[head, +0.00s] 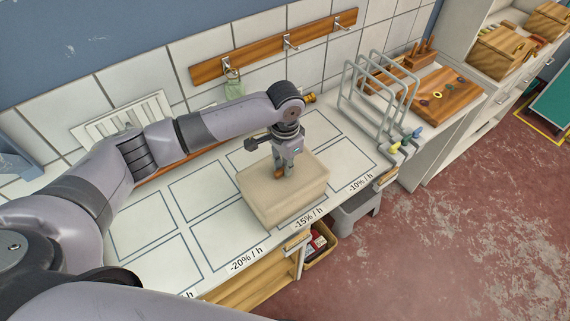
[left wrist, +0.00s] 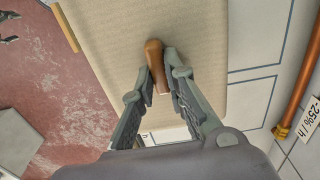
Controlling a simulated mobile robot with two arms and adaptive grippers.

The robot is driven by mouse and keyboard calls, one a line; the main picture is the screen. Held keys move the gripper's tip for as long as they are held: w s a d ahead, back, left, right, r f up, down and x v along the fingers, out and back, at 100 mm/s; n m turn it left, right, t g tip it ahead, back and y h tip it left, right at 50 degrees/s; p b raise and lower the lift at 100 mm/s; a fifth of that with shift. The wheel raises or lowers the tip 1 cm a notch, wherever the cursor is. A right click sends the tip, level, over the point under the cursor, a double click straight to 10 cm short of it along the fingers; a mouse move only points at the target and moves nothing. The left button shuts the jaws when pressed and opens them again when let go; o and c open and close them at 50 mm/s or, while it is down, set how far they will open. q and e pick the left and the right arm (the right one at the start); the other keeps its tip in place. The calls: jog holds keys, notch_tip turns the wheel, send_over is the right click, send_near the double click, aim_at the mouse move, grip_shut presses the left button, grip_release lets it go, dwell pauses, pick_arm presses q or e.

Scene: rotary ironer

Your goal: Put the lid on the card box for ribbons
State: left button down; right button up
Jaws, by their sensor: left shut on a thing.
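The beige card box (head: 270,213) stands on the white worktop, over the marked fields near the "-15% / h" label. Its lid (head: 305,172) lies level on top, and I see no clear gap between lid and box. The lid has a brown wooden knob (head: 279,173). My left gripper (head: 284,169) points down from above and is shut on this knob. In the left wrist view the knob (left wrist: 153,56) sits between the two fingers of my left gripper (left wrist: 157,74), with the lid (left wrist: 110,45) spread below. My right gripper is not in view.
A grey wire rack (head: 362,95) and a wooden board with pegs (head: 440,92) stand to the right. A hook rail (head: 270,47) is on the tiled wall. An open compartment with a bin (head: 318,246) is below the front edge. The worktop left of the box is clear.

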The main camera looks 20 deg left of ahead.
pick_arm(q)
jog(key=shift+f+p, duration=0.15)
jog(key=shift+p, duration=0.4)
dwell(0.6)
jog(key=shift+f, duration=0.8)
dwell(1.9)
jog(key=c, duration=1.5)
grip_release()
jog(key=shift+c, duration=0.2)
jog(key=shift+o, duration=0.5)
jog(key=o, duration=0.4)
jog(key=shift+r, duration=3.5)
